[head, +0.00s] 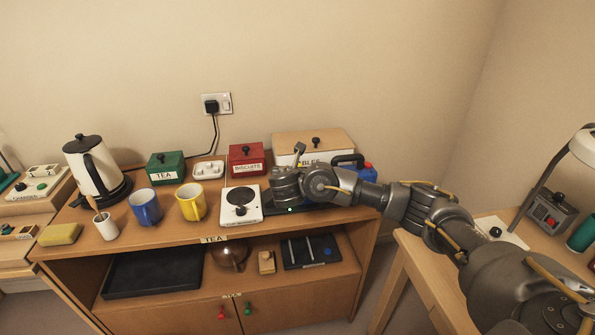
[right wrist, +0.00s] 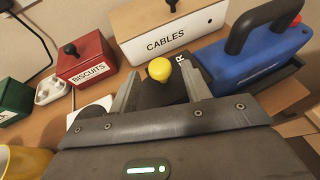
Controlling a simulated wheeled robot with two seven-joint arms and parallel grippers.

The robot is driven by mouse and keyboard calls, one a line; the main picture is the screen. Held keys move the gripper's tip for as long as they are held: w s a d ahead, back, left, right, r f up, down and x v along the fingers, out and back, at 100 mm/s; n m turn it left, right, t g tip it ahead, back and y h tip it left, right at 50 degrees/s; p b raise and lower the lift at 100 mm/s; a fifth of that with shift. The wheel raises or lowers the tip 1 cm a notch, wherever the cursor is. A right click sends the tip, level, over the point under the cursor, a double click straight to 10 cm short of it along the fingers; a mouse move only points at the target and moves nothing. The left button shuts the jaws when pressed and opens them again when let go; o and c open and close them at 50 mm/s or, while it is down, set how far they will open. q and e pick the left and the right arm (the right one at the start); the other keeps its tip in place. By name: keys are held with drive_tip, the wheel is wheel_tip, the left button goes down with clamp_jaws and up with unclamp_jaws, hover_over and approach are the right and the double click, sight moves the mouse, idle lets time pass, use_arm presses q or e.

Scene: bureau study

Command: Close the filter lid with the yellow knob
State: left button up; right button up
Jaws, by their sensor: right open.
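The yellow knob (right wrist: 159,69) shows in the right wrist view, on top of a dark part (right wrist: 157,94) between my fingers. My right gripper (right wrist: 158,88) is open, with one finger on each side of the knob and dark part; I cannot tell whether either finger touches. Part of a white letter label shows on a dark surface just behind the knob. The lid's angle and the rest of the filter are hidden by my gripper. My left gripper is not in view.
A white CABLES box (right wrist: 165,38) stands behind the knob, a blue case (right wrist: 258,62) with a black handle to the right, and a red BISCUITS box (right wrist: 85,62) to the left. A hotplate (head: 240,204), yellow mug (head: 190,203) and blue mug (head: 145,207) stand left of my gripper.

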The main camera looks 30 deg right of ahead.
drive_tip(key=shift+s, duration=0.1)
drive_tip(key=shift+s+a+r, duration=0.15)
drive_tip(key=shift+s+a, duration=0.1)
drive_tip(key=shift+a, duration=0.05)
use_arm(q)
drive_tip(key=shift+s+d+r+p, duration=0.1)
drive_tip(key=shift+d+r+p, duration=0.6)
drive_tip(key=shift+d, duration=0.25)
use_arm(e)
drive_tip(key=v, duration=0.9)
drive_tip(key=shift+s+a+r, duration=0.15)
drive_tip(key=shift+s+r, duration=0.05)
drive_tip(key=shift+s, duration=0.15)
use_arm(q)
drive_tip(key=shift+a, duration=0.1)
